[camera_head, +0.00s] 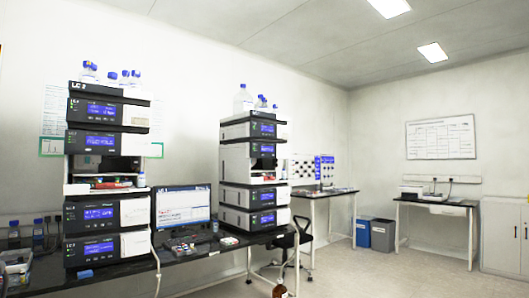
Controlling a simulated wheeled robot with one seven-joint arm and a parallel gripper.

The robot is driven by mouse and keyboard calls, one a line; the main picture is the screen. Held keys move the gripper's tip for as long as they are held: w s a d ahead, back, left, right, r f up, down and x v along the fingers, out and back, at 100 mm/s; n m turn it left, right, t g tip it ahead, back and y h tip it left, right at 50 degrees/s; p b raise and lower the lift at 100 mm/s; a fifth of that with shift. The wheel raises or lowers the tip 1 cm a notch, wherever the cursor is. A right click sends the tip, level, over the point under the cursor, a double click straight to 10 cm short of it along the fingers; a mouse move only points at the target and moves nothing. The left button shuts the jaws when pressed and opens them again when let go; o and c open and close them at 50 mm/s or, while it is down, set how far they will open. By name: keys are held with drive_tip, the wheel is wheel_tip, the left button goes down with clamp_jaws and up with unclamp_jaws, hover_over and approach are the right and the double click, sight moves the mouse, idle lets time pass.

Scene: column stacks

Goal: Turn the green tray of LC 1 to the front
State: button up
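Two column stacks stand on the dark bench. The left stack (92,140) has a label on its top unit that looks like "LC 2", though it is small. The right stack (250,175) has no label I can read, so I cannot tell for sure that it is LC 1. Its middle has a dark open compartment (263,164) with small contents too dim to make out. I cannot pick out a green tray in either stack. My gripper is not in this view.
A monitor (182,207) stands between the stacks, with small items on the bench (190,256) before it. Bottles (243,99) stand on top of the right stack.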

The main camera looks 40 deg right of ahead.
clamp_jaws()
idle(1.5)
